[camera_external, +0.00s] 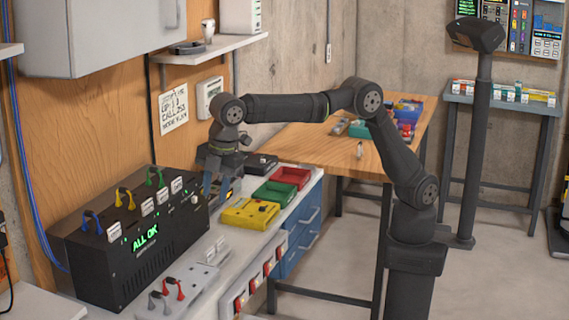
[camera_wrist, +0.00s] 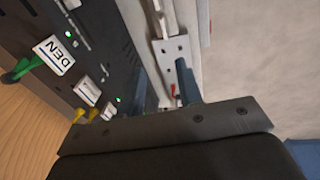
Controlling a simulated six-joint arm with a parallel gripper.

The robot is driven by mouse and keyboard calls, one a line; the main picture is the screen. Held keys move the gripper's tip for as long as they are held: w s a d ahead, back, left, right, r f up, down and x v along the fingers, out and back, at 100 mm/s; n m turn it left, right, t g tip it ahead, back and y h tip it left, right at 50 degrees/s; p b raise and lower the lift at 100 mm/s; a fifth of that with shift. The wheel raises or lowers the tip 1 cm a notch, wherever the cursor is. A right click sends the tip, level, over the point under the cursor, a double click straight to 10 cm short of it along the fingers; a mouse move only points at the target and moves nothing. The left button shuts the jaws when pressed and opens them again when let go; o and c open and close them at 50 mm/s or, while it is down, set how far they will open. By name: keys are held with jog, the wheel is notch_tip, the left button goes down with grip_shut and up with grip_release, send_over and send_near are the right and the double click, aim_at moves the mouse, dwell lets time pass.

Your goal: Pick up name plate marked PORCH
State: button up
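My gripper (camera_external: 217,187) points down beside the right end of the black panel box (camera_external: 135,258). In the wrist view its two blue-grey fingers stand apart (camera_wrist: 162,80), with nothing visible between them. Several white name plates (camera_external: 147,208) stand in a row on top of the box, beside coloured levers. In the wrist view one plate reads DEN (camera_wrist: 53,55); two smaller plates (camera_wrist: 87,92) are seen too obliquely to read. More pale plates (camera_external: 215,249) stand on a light grey block in front of the box. I cannot make out PORCH on any plate.
A yellow tray (camera_external: 249,214), a green tray (camera_external: 273,192) and a red tray (camera_external: 291,177) line the bench right of my gripper. The light grey block (camera_external: 196,279) with red and grey levers lies before the box. A shelf (camera_external: 207,49) hangs above.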

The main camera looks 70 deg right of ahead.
aim_at(212, 246)
jog(key=f, duration=0.5)
jog(key=w+f+g, duration=0.1)
jog(key=f, duration=0.5)
jog(key=w+f+g, duration=0.1)
jog(key=f, duration=0.5)
jog(key=shift+w+h, duration=0.1)
jog(key=shift+h, duration=0.3)
grip_shut()
